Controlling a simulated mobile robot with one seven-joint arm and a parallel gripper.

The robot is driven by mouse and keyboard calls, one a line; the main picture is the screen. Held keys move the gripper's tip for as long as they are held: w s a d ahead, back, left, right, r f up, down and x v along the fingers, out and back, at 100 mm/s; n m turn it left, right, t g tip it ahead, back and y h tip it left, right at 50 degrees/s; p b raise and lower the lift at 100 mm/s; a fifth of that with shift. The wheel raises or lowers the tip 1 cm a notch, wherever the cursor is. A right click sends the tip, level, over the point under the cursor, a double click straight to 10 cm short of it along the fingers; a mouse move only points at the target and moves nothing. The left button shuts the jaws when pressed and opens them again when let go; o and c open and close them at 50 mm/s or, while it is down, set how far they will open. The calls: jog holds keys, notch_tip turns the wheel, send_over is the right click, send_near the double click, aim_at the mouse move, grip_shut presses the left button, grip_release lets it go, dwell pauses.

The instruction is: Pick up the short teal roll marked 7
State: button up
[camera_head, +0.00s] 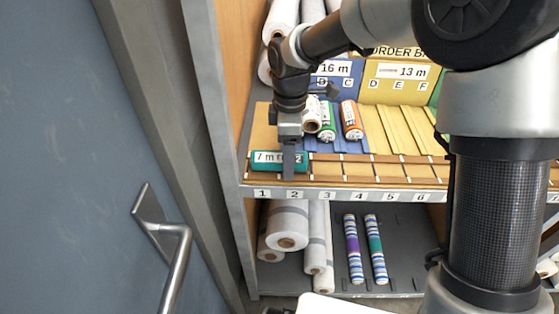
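The short teal roll (262,167) lies sideways near the front left of the shelf, above numbers 1 and 2. A white label on it reads "7 m"; the finger hides part of the marking. My gripper (289,172) points down at the roll's right half, with one grey finger in front of it. The other finger is hidden, so I cannot tell whether the gripper is closed on the roll.
White, green and orange rolls (350,120) lie just behind and right of my gripper. The brown numbered slots (390,170) to the right are empty. Larger white rolls (287,227) and two striped rolls (375,248) are on the lower shelf. A grey-blue door (70,150) stands left.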

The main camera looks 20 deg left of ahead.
jog(key=shift+c, duration=0.5)
jog(key=c, duration=1.1)
jog(key=shift+r, duration=0.15)
